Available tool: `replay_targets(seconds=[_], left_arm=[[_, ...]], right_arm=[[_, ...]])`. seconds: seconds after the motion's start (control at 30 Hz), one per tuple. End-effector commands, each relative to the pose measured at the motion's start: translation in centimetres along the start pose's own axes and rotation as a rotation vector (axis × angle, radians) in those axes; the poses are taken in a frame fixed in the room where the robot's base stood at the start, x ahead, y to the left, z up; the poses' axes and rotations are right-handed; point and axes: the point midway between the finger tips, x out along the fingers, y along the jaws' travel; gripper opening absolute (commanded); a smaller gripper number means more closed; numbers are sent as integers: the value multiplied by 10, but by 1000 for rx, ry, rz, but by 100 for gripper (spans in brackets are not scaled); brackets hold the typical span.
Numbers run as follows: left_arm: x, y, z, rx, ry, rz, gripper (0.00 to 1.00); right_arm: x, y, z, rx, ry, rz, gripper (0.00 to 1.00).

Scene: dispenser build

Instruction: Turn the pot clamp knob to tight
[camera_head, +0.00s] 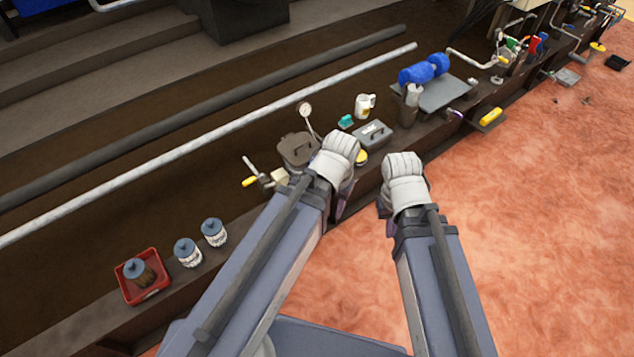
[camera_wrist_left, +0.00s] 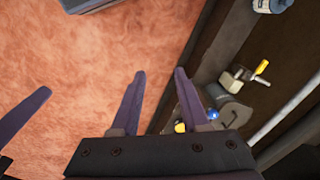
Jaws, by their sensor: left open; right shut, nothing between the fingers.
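The dark pot (camera_head: 297,150) stands on the brown ledge in the head view, partly hidden by my left arm. It shows in the left wrist view as a grey-brown lidded shape (camera_wrist_left: 235,112). A small blue round part (camera_wrist_left: 213,115) beside it may be the clamp knob; I cannot tell its setting. My left gripper (camera_head: 341,203) is near the ledge's front edge, mostly hidden by its wrist. In the left wrist view its fingers (camera_wrist_left: 160,72) are apart with nothing between them. My right gripper (camera_head: 383,207) is to the right, over the orange ground, shut and empty.
A pipe fitting with a yellow handle (camera_head: 250,181) is left of the pot. A gauge (camera_head: 305,109), grey box (camera_head: 372,134) and mug (camera_head: 364,105) stand behind and right. A red tray (camera_head: 143,292) and jars (camera_head: 187,252) are lower left.

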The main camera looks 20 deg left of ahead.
Motion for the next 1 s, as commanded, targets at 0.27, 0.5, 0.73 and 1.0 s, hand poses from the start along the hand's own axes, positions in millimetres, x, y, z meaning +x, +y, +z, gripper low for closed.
replay_targets(seconds=[0.27,0.5,0.73,1.0], left_arm=[[109,-10,-7,-40,17,2,45],[186,-21,-15,-70,34,-13,45],[260,-37,-25,-92,59,-56,45],[343,-67,-46,-98,105,-182,45]], right_arm=[[107,-10,-6,0,1,1,0],[184,-18,-11,0,2,1,0],[257,-25,-15,0,3,2,0],[343,-33,-20,0,4,2,0]])
